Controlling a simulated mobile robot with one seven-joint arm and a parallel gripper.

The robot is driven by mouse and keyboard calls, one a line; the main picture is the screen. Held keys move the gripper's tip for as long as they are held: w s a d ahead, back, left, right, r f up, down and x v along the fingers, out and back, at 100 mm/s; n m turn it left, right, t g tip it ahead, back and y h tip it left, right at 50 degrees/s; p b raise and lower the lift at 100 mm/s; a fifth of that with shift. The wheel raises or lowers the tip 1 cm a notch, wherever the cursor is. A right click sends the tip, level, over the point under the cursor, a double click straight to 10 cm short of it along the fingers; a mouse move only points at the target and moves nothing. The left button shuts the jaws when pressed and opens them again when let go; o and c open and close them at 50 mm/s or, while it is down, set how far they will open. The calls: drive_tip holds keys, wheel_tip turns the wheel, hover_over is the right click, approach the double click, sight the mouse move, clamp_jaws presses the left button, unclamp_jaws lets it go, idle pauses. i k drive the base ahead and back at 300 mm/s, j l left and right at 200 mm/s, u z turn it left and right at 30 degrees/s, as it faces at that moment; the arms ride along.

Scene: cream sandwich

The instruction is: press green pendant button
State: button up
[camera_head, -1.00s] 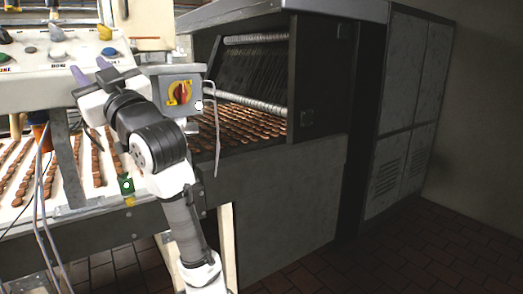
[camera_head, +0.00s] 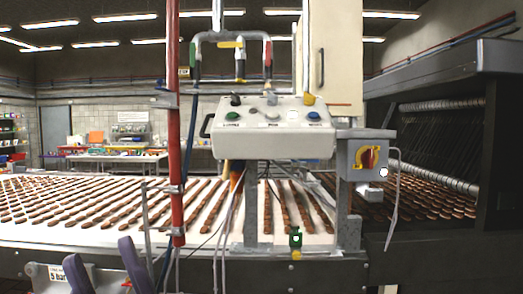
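The pendant (camera_head: 270,143) is a pale grey control box hanging above the conveyor, in the middle of the head view. Its green button (camera_head: 232,117) is at the left of its face, above a label. A blue button (camera_head: 314,116) is at the right, with a pale one (camera_head: 271,113) between them. My gripper (camera_head: 101,257) is at the lower left, below and left of the pendant and apart from it. Its two purple fingers are spread with nothing visible between them. Their lower ends are cut off by the picture edge.
A red vertical pipe (camera_head: 175,130) and a blue hose stand left of the pendant. A grey switch box (camera_head: 367,158) with a red and yellow knob is at its right. Rows of biscuits lie on the white conveyor (camera_head: 60,233). A dark machine (camera_head: 440,85) fills the right.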

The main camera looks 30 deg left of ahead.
sight(231, 115)
drive_tip(key=k+j+u, duration=0.15)
drive_tip(key=j, duration=0.15)
drive_tip(key=k+j+u, duration=0.15)
drive_tip(key=j, duration=0.15)
drive_tip(key=k+j+u, duration=0.15)
drive_tip(key=j, duration=0.2)
drive_tip(key=j+u, duration=0.15)
drive_tip(key=j, duration=0.2)
